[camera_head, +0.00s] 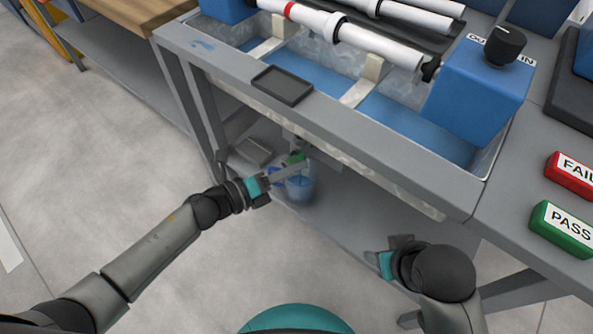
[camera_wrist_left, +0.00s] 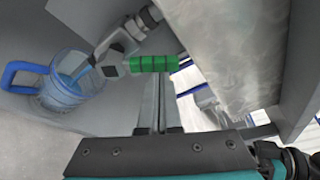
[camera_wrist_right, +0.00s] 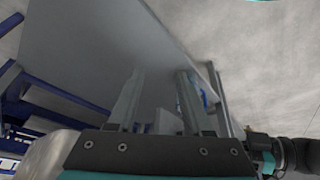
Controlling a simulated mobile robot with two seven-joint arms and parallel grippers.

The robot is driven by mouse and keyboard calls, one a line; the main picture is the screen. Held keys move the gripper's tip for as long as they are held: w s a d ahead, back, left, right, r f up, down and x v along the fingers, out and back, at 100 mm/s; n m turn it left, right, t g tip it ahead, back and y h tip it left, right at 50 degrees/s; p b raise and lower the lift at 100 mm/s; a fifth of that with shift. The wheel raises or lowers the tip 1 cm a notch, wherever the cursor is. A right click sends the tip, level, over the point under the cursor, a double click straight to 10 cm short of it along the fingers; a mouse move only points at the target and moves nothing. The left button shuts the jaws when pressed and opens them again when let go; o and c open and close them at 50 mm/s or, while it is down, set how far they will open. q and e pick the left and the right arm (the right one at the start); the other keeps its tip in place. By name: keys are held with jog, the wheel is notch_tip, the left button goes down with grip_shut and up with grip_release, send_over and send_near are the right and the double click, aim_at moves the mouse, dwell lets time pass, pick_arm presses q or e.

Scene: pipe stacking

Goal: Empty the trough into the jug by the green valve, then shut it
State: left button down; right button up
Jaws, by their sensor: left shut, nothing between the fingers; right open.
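The trough (camera_head: 405,153) is set into the bench, with a blue interior under a rack of pipes. Below it, the green valve handle (camera_wrist_left: 153,63) sits on a grey metal tap; it also shows in the head view (camera_head: 296,157). The clear jug (camera_wrist_left: 68,88) with a blue handle stands below the spout, with bluish liquid visible in it. It also shows in the head view (camera_head: 300,188). My left gripper (camera_head: 302,167) is shut and empty, its fingertips close to the green handle; contact is unclear. My right gripper (camera_head: 374,249) is open and empty beside the bench's front.
A black tray (camera_head: 282,85) lies on the bench's front edge. White pipes (camera_head: 345,32) rest over the trough. A blue box with a black knob (camera_head: 485,85) stands at the right. Red FAIL (camera_head: 570,175) and green PASS (camera_head: 562,229) blocks lie farther right. The floor at left is clear.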

aim_at(284, 158)
pick_arm(q)
jog(key=shift+w+a+r+n+h, duration=0.2)
jog(key=shift+a+n+h, duration=0.05)
jog(key=shift+n, duration=0.35)
jog(key=shift+w+a+r+n+h, duration=0.15)
jog(key=shift+a+r+n+h, duration=0.1)
jog(key=shift+n, duration=0.35)
jog(key=shift+w+a+r+n+h+b, duration=0.2)
jog(key=shift+w+a+n+h+b, duration=0.15)
jog(key=shift+n, duration=0.55)
jog(key=shift+a+r, duration=0.15)
jog(key=shift+a, duration=0.1)
pick_arm(e)
jog(key=shift+w+v, duration=0.2)
jog(key=shift+v, duration=0.95)
pick_arm(q)
jog(key=shift+w, duration=0.1)
pick_arm(e)
jog(key=shift+d, duration=0.1)
